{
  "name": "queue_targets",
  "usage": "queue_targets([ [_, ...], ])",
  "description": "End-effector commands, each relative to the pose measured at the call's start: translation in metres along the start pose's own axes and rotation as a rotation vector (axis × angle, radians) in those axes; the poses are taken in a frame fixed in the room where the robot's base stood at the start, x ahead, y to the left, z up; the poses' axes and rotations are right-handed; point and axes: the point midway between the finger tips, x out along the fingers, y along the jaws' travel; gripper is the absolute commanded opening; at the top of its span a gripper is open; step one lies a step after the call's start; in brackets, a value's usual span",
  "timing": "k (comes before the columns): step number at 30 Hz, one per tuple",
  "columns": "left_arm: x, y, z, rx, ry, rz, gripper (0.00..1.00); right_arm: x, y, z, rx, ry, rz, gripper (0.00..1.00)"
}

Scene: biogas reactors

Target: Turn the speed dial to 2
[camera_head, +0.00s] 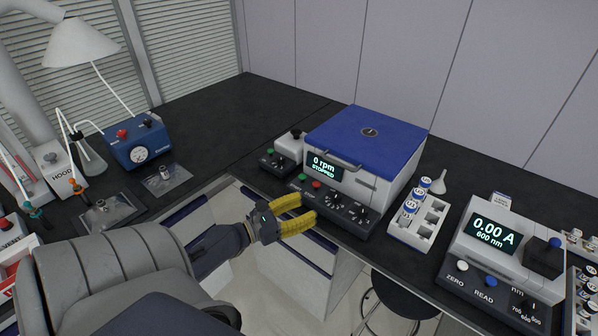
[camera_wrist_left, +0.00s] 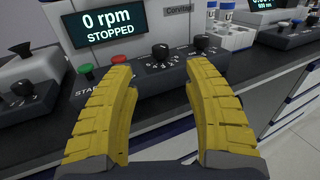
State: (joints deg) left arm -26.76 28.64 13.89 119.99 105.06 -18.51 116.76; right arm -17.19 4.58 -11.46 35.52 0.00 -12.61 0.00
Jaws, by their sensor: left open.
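The centrifuge (camera_head: 366,150) is white with a blue lid, and its screen (camera_head: 324,167) reads 0 rpm STOPPED. Its dark front panel has two black dials. The left dial (camera_head: 337,197) also shows in the left wrist view (camera_wrist_left: 160,52); the right dial (camera_head: 361,213) shows there too (camera_wrist_left: 202,42). I cannot read which is the speed dial or where either points. My left gripper (camera_head: 307,207), with yellow fingers, is open and empty in front of the panel. In the wrist view its fingertips (camera_wrist_left: 158,72) frame the left dial, apart from it. My right gripper is not in view.
Green (camera_wrist_left: 87,71) and red (camera_wrist_left: 118,59) buttons sit left of the dials, close to my left finger. A vial rack (camera_head: 418,218) stands right of the centrifuge, then a photometer (camera_head: 492,240). A small control box (camera_head: 282,153) stands at its left.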

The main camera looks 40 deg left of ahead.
Motion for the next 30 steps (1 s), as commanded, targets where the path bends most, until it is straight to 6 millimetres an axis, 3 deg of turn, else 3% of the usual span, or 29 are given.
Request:
queue_targets([
  [7,-0.013,0.000,0.000,-0.001,-0.002,0.001,0.51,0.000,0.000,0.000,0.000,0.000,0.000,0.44],
  [23,-0.014,-0.001,0.000,0.006,-0.001,-0.001,0.51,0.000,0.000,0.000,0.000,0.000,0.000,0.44],
  [26,-0.014,-0.011,-0.004,0.074,0.012,-0.022,0.51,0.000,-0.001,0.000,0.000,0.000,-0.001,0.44],
  [30,-0.014,-0.050,-0.022,0.369,0.060,-0.111,0.51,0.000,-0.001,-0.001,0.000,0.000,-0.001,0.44],
])
